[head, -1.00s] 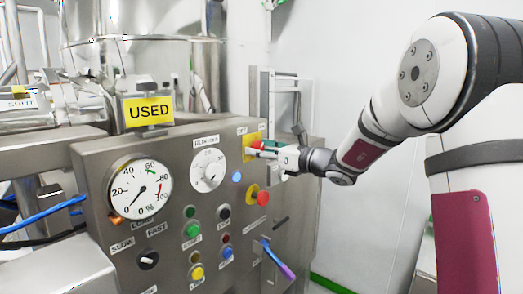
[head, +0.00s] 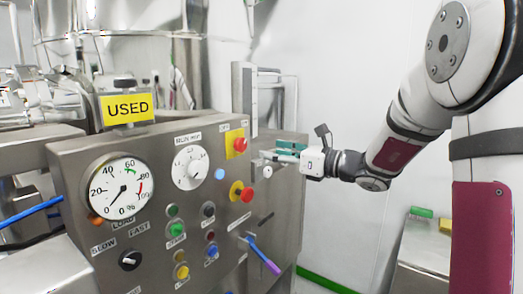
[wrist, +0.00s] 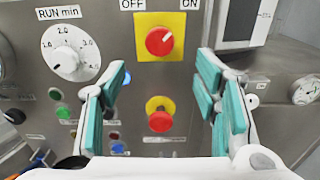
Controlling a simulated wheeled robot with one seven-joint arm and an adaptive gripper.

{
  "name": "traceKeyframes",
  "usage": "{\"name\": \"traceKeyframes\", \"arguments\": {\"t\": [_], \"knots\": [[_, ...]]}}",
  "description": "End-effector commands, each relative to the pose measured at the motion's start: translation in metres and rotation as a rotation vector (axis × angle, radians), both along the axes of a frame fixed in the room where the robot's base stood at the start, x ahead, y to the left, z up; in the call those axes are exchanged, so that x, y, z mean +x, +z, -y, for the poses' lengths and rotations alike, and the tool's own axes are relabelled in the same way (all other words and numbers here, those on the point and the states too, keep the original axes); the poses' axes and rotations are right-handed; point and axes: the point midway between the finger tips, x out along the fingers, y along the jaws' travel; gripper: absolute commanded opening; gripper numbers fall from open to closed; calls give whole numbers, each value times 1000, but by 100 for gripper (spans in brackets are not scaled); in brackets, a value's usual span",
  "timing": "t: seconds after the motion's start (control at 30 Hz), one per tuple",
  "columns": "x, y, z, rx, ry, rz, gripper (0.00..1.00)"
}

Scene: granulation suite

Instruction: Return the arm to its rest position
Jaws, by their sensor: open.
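My arm reaches in from the right in the head view. My gripper (head: 285,155) is at the right part of the grey control panel (head: 150,165), in front of its face. In the wrist view my gripper (wrist: 163,105) has its green-padded fingers spread wide with nothing between them. Beyond the fingers are a red rotary switch (wrist: 160,41) on a yellow plate, its white mark toward ON, and a red push button (wrist: 160,120) on a yellow base. Both appear apart from the fingers.
The panel also carries a load gauge (head: 121,189), a run-time dial (head: 190,168), several coloured buttons and a lever with a purple grip (head: 263,258). A yellow USED sign (head: 127,108) stands on top. A metal cabinet (head: 425,248) is at lower right.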

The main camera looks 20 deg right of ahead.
Motion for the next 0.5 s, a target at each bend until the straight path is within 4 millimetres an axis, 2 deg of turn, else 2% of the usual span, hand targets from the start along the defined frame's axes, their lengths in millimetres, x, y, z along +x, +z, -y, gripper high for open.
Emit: {"name": "traceKeyframes", "arguments": {"t": [0.2, 0.5], "knots": [[-11, 0, 8, 1, 1, -1, 56], [-12, 0, 8, 1, 0, -1, 56]]}}
